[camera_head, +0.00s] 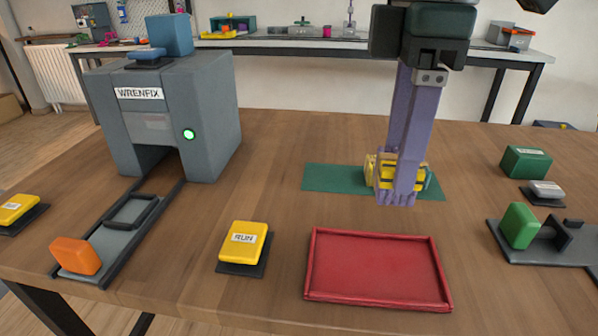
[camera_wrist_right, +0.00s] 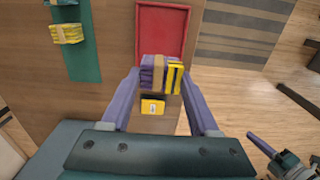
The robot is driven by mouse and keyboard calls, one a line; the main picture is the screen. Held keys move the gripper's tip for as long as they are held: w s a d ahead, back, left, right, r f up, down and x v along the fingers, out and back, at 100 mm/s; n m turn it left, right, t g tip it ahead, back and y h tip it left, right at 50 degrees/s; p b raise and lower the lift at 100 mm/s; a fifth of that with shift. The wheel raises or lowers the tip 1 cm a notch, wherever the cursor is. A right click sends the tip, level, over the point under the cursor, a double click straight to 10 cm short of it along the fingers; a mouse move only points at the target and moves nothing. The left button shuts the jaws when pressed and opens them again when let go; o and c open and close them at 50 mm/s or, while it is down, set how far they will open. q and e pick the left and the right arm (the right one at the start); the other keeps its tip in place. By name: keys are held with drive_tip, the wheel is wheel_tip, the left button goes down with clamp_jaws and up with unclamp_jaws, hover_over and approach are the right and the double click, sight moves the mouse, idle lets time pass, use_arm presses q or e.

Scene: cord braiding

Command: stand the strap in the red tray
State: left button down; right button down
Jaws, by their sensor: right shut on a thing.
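My right gripper (camera_wrist_right: 162,84) is shut on a purple and yellow banded bundle, which I take as the strap (camera_wrist_right: 154,70). It sits between the fingertips in the right wrist view. In the head view the right gripper (camera_head: 397,198) points straight down above the table, behind the tray's back edge, and its fingers largely hide the strap. The red tray (camera_head: 378,268) lies empty at the table's front; it also shows beyond the strap in the right wrist view (camera_wrist_right: 160,28). What looks like my left gripper (camera_wrist_right: 258,142) is at the lower right there, its fingers unclear.
A green mat (camera_head: 330,178) behind the tray carries yellow banded bundles (camera_wrist_right: 68,33). A yellow RUN button (camera_head: 243,243) stands left of the tray. A grey WRENFIX machine (camera_head: 215,120) with a rail is further left. Green blocks and a grey fixture (camera_head: 545,248) are at right.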

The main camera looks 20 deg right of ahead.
sight(391, 198)
wheel_tip(391, 198, down, 6)
drive_tip(key=shift+f+b, duration=0.1)
drive_tip(key=shift+b, duration=0.4)
wheel_tip(391, 198, down, 5)
drive_tip(key=shift+f+b, duration=0.15)
drive_tip(key=shift+b, duration=0.6)
drive_tip(key=shift+f, duration=0.2)
drive_tip(key=shift+f, duration=0.1)
drive_tip(key=shift+c, duration=0.7)
unclamp_jaws()
